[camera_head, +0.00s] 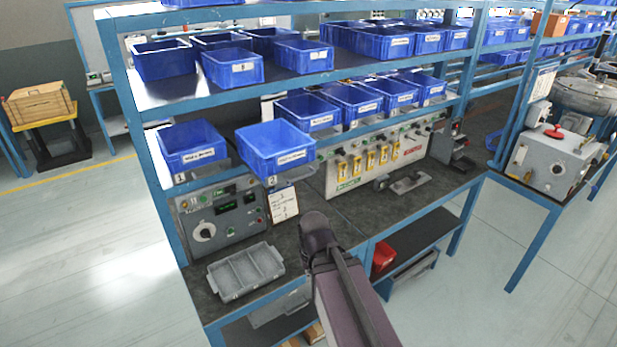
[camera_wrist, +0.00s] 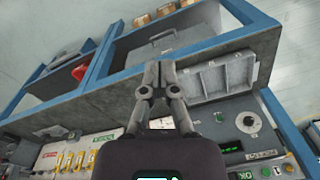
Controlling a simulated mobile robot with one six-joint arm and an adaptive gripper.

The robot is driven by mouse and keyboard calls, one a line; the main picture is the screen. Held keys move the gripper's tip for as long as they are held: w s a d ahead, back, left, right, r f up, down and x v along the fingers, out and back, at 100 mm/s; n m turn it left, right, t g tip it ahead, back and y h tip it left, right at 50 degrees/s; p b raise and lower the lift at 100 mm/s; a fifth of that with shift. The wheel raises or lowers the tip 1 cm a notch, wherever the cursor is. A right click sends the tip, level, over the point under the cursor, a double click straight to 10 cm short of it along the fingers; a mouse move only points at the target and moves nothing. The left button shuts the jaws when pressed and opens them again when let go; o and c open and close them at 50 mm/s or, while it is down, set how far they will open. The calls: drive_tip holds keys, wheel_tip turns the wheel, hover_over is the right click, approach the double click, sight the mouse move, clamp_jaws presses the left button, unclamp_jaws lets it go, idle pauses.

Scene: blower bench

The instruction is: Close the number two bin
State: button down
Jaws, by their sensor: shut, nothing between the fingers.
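The number two bin (camera_head: 274,148) is a blue open-topped bin with a white label on its front, on the lower shelf of the rack in the head view. It juts out past the shelf edge, farther forward than the bins beside it, above a small "2" tag (camera_head: 271,180). My gripper (camera_wrist: 160,68) shows in the wrist view, shut and empty, over the bench edge beside the grey tray. The bin is not in the wrist view. In the head view my arm reaches over the bench, below and right of the bin, and the fingers are hidden.
The number one bin (camera_head: 191,145) sits to the left. More blue bins (camera_head: 309,112) stand to the right and on the shelf above. A grey divided tray (camera_head: 246,272) lies on the bench, with a control box (camera_head: 222,215) behind it. A blue rack post (camera_head: 150,150) stands at left.

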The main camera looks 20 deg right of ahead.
sight(304, 173)
drive_tip(key=w+r+m+t+y+b, duration=0.2)
drive_tip(key=w+m+t+y, duration=0.2)
drive_tip(key=w+m, duration=0.3)
drive_tip(key=w+r+m+t+y+b, duration=0.25)
drive_tip(key=w+m+t, duration=0.2)
drive_tip(key=m, duration=0.35)
drive_tip(key=w+d+r+m+t+b, duration=0.1)
drive_tip(key=w+d+r+m+t, duration=0.1)
drive_tip(key=d+m, duration=0.2)
drive_tip(key=w+d+r+m+t+h+b, duration=0.1)
drive_tip(key=w+d+r+m+t, duration=0.1)
drive_tip(key=m, duration=0.5)
drive_tip(key=w+d+r+m+t, duration=0.2)
drive_tip(key=d+m+t, duration=0.2)
drive_tip(key=d+m, duration=0.2)
drive_tip(key=shift+r+b, duration=0.3)
drive_tip(key=shift+b, duration=0.1)
drive_tip(key=shift+w+t, duration=0.2)
drive_tip(key=shift+t, duration=0.05)
drive_tip(key=x, duration=1.4)
drive_tip(key=shift+f, duration=0.1)
